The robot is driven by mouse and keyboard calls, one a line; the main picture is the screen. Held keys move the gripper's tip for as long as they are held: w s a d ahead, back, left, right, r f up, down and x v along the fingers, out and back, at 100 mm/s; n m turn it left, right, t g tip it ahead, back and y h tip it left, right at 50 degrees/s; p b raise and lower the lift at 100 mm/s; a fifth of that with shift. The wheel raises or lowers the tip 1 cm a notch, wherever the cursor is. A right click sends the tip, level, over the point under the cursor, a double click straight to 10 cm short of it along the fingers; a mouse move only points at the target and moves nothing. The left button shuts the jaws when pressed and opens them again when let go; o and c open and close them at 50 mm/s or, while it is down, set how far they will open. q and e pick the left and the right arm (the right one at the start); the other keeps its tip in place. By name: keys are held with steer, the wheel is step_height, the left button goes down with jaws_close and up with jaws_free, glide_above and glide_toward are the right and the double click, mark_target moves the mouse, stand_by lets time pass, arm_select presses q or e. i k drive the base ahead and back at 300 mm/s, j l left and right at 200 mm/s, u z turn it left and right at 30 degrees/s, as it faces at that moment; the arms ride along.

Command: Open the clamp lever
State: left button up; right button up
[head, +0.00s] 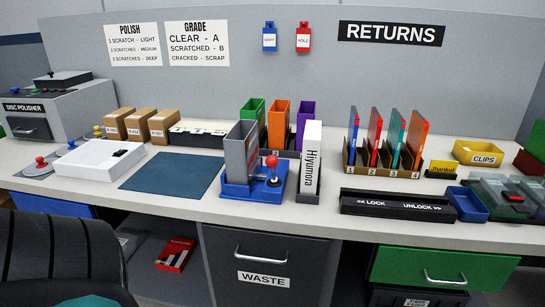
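A blue fixture (240,191) stands near the front middle of the worktop. A lever with a red ball knob (272,161) rises upright from a round base on its right side. A grey upright case (242,152) stands in the fixture, left of the lever. I cannot tell from this view whether the clamp grips the case. Another red knob (41,161) sits on a grey device at the far left. Neither of my grippers is in view.
A white case labelled Hiyumora (311,162) stands close right of the lever. Coloured cases (278,124) stand behind it. A teal mat (172,172) lies left, largely clear. A dark chair (60,260) is at front left.

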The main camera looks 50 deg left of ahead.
mark_target(271, 161)
steer(key=u, duration=1.55)
